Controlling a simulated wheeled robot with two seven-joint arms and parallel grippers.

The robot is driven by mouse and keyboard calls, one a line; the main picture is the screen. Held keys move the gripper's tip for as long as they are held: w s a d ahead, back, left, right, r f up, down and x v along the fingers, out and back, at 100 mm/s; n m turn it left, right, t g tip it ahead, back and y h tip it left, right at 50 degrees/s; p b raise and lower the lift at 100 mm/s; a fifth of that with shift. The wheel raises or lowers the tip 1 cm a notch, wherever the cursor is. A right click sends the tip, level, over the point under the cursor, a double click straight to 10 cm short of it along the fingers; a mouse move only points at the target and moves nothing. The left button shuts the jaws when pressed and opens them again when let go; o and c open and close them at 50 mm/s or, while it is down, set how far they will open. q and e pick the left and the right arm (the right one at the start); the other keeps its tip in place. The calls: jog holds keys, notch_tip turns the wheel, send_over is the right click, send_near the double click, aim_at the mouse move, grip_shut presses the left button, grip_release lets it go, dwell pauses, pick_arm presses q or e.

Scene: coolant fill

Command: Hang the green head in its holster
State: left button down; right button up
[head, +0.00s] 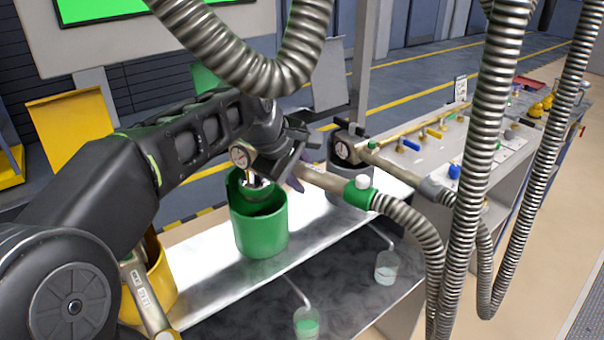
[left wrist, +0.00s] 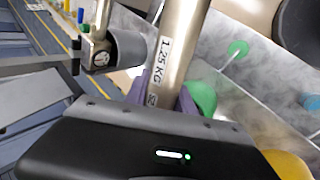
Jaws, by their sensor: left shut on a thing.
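The green head has a metal tube handle (head: 325,180) with a green collar (head: 358,195), a ribbed hose behind it and a round gauge (head: 241,156) at its front. My left gripper (head: 296,172) is shut on the handle. In the left wrist view, the purple fingers (left wrist: 163,92) close around the handle (left wrist: 180,45), which is marked 1.25 KG. The green holster (head: 262,235) is an open cup on the bench. The head's metal lower end is at the holster's mouth; its exact depth is unclear. My right gripper is not in view.
A second head with a gauge (head: 343,151) and grey collar (head: 436,190) sits close behind in a grey holster. A yellow holster (head: 160,275) stands at the left, partly behind my arm. Hanging ribbed hoses (head: 480,120) cross the right side. Small bottles (head: 386,268) stand on the lower shelf.

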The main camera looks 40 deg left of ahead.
pick_arm(q)
jog(key=shift+d, duration=0.1)
notch_tip(320, 180, down, 6)
jog(key=b, duration=0.4)
jog(key=shift+r+b, duration=0.1)
jog(key=shift+b, duration=0.2)
dwell(2.0)
jog(key=shift+f+b, duration=1.3)
jog(key=shift+f, duration=0.55)
dwell(0.4)
jog(key=c, duration=1)
grip_release()
jog(key=shift+o, duration=0.2)
jog(key=v, duration=0.7)
jog(key=shift+s+r, duration=0.3)
